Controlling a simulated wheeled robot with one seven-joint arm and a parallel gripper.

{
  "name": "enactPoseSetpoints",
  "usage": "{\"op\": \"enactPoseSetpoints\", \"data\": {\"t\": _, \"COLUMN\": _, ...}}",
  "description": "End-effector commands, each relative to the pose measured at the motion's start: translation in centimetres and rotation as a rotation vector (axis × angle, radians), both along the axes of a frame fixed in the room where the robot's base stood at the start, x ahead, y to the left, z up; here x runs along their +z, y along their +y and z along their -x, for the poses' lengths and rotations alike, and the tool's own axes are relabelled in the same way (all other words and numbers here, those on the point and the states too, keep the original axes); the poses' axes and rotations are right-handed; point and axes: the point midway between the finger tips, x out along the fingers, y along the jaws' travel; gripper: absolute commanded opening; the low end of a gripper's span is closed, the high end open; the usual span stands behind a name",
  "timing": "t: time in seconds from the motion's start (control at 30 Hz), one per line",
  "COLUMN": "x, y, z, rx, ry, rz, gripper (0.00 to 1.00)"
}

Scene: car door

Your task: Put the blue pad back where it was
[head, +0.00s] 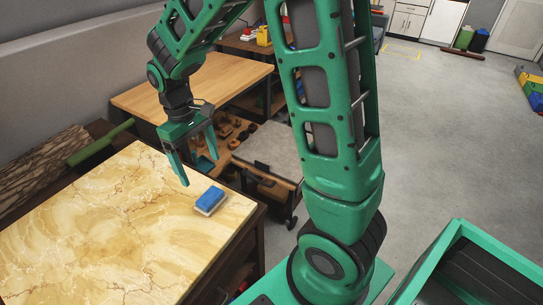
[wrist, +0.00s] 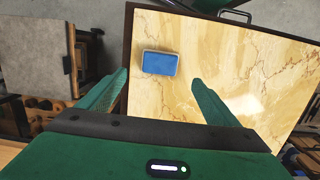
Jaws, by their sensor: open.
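The blue pad (head: 210,201) is a small block, blue on top with a pale lower layer. It lies flat on the marble-patterned table (head: 110,225), near the table's right edge. It also shows in the wrist view (wrist: 159,63), beyond the fingertips and between their lines, nearer the left finger. My gripper (head: 199,170) is open and empty, above the table's back right corner. It is apart from the pad, up and to the left of it in the head view. Its two fingers show in the wrist view (wrist: 160,82).
A wooden table (head: 195,85) stands behind the marble-patterned one. A low cart with a grey top (head: 268,150) stands to the right of it. A green roller-like bar (head: 100,143) lies at the back left. A green-rimmed bin (head: 470,265) is at the lower right. The grey floor (head: 430,130) is mostly clear.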

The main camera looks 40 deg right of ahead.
Motion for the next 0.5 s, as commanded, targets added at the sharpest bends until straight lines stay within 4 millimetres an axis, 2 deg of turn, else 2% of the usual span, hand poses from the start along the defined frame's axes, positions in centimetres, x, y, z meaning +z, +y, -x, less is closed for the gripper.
{"op": "enactPoseSetpoints", "data": {"t": 0.07, "x": 0.6, "y": -1.1, "z": 0.5, "rx": -0.029, "ry": -0.006, "rz": 0.004, "gripper": 0.84}}
{"op": "enactPoseSetpoints", "data": {"t": 0.17, "x": 2.1, "y": -3.7, "z": 1.9, "rx": -0.104, "ry": -0.022, "rz": 0.014, "gripper": 0.84}}
{"op": "enactPoseSetpoints", "data": {"t": 0.3, "x": 4.8, "y": -8.5, "z": 5.9, "rx": -0.266, "ry": -0.049, "rz": 0.029, "gripper": 0.84}}
{"op": "enactPoseSetpoints", "data": {"t": 0.5, "x": 7.5, "y": -14.0, "z": 13.1, "rx": -0.512, "ry": -0.082, "rz": 0.036, "gripper": 0.84}}
